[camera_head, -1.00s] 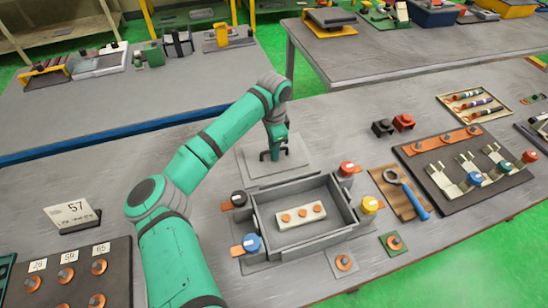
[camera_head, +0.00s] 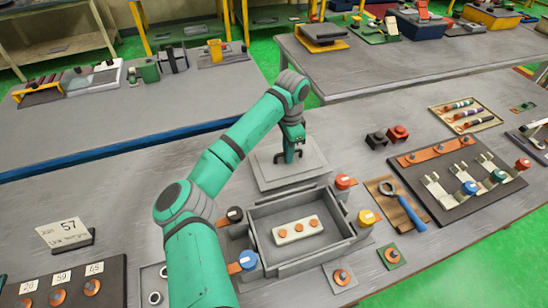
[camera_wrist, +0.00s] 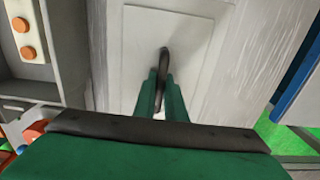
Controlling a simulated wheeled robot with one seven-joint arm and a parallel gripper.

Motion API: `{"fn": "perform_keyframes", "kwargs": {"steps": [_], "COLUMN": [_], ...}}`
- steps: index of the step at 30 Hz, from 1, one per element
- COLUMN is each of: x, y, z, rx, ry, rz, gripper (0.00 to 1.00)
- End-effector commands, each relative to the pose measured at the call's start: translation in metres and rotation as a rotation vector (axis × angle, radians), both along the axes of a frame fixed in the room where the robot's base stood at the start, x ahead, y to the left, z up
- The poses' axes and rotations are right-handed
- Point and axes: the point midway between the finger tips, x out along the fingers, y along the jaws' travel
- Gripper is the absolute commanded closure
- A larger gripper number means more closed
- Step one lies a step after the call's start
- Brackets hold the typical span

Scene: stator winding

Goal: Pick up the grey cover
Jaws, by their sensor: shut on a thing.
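The grey cover (camera_head: 266,176) is a flat square plate with a dark loop handle on top. In the head view it is behind the open grey box (camera_head: 262,213). My gripper (camera_head: 291,157) points down at its middle and is shut on the handle. In the wrist view the gripper (camera_wrist: 163,100) has its green fingers on both sides of the dark handle, with the pale cover (camera_wrist: 125,55) beneath. The cover looks slightly raised, but the gap below it is hard to judge.
The box holds a pale block (camera_head: 298,230) with orange discs and has coloured terminals around it.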

Motion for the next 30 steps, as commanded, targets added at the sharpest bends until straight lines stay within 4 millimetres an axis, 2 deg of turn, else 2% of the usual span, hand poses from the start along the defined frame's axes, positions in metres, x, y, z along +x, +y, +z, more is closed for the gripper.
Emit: {"fn": "perform_keyframes", "kwargs": {"steps": [1, 6, 12, 20, 30], "x": [0.004, 0.017, 0.027, 0.035, 0.036], "y": [-0.016, -0.054, -0.087, -0.107, -0.11], "z": [0.0, 0.001, 0.001, 0.001, 0.001], "rx": [-0.002, -0.001, -0.001, -0.002, -0.001], "ry": [0.0, 0.001, -0.001, -0.002, -0.003], "rz": [-0.005, -0.003, -0.002, -0.002, -0.001], "gripper": [1.0, 1.0, 1.0, 1.0, 1.0]}}
